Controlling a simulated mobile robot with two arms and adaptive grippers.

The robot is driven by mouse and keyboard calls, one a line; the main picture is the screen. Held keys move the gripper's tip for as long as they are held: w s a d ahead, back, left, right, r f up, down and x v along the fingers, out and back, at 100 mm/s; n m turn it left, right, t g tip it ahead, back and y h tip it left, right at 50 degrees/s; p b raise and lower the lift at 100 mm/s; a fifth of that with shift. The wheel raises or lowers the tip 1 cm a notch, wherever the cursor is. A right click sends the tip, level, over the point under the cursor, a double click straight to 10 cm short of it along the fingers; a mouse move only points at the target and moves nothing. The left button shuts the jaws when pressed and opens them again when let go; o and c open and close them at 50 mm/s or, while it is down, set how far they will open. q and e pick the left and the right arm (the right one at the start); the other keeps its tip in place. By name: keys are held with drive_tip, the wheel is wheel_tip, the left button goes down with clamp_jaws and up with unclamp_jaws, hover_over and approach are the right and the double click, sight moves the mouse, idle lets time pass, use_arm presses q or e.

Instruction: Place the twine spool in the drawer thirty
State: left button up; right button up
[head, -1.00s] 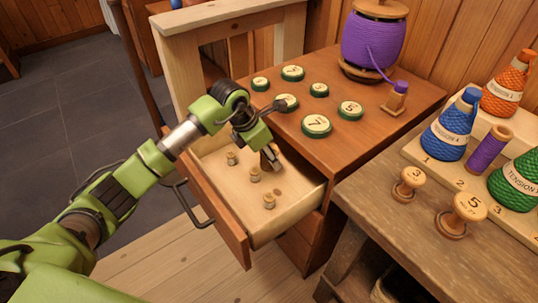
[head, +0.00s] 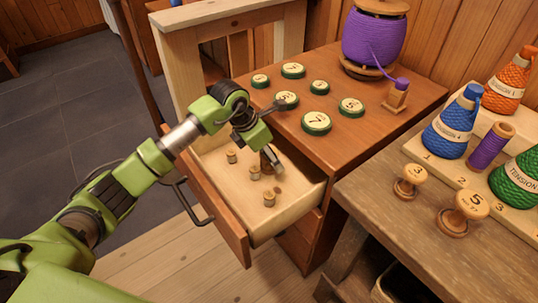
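My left gripper (head: 270,160) reaches down into the open wooden drawer (head: 295,215). Its dark fingers are small and partly hidden by the wrist, so I cannot tell whether they are open or shut, or hold anything. Small pale wooden spools stand on the drawer floor: one at the back left (head: 232,157), one beside my fingertips (head: 255,172), one nearer the front (head: 269,199). No label reading thirty is legible, and I cannot tell which spool is the twine spool. A purple-wound spool (head: 489,147) stands on the board at right. My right gripper is not in view.
The workbench (head: 385,225) at right holds numbered wooden knobs (head: 410,181) and a blue cone (head: 455,125).

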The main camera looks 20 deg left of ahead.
use_arm(q)
drive_tip(key=shift+r, duration=0.1)
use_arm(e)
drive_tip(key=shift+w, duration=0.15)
use_arm(q)
drive_tip(key=shift+r, duration=0.15)
drive_tip(key=shift+a+r+p, duration=0.1)
drive_tip(key=shift+r+p, duration=0.5)
drive_tip(key=shift+r, duration=0.3)
drive_tip(key=p+v, duration=0.1)
drive_tip(key=v, duration=1)
drive_tip(key=shift+s, duration=0.2)
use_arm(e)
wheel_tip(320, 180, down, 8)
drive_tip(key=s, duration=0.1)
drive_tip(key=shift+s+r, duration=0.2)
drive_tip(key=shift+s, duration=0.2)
use_arm(q)
drive_tip(key=shift+f, duration=0.1)
